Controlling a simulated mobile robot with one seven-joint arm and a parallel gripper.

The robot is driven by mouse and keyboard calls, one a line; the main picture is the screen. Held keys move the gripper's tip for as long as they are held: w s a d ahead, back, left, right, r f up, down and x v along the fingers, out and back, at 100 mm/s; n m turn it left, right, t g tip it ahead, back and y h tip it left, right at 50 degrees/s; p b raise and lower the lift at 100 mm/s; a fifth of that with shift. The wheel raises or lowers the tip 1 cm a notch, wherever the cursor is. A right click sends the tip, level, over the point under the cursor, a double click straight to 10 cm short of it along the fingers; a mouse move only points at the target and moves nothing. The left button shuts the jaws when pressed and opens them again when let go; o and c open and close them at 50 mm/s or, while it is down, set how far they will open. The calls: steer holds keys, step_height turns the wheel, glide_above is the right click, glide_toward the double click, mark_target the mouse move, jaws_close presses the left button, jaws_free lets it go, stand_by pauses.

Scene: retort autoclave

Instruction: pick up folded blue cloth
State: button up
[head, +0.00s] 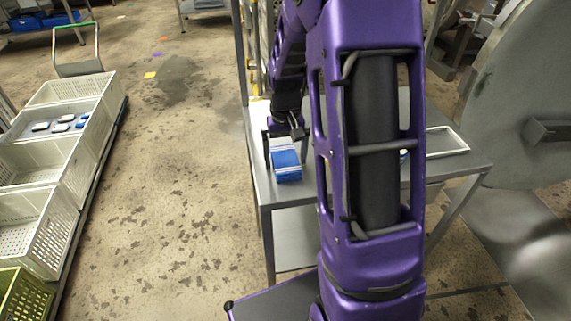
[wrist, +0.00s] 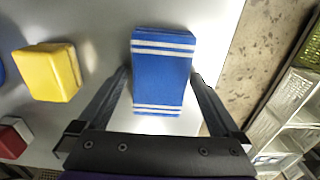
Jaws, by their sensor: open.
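The folded blue cloth (wrist: 162,75) has white stripes near both ends and lies on the grey metal table, close to its edge. In the head view the cloth (head: 286,167) sits at the table's left side. My gripper (wrist: 160,85) is open, with its fingers on either side of the cloth's near part in the wrist view. No contact with the cloth can be made out. In the head view my gripper (head: 283,150) is just above and around the cloth, partly hidden by my own arm.
A yellow block (wrist: 52,72) and a red and white block (wrist: 14,136) lie left of the cloth in the wrist view. The table (head: 262,182) ends just left of the cloth. White crates (head: 38,225) stand on the floor at left. A large grey round door (head: 515,110) is at right.

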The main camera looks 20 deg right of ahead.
mark_target(285, 158)
steer(key=c, duration=1.2)
step_height(285, 158, up, 10)
steer(key=shift+r+p, duration=0.1)
steer(key=shift+p, duration=0.9)
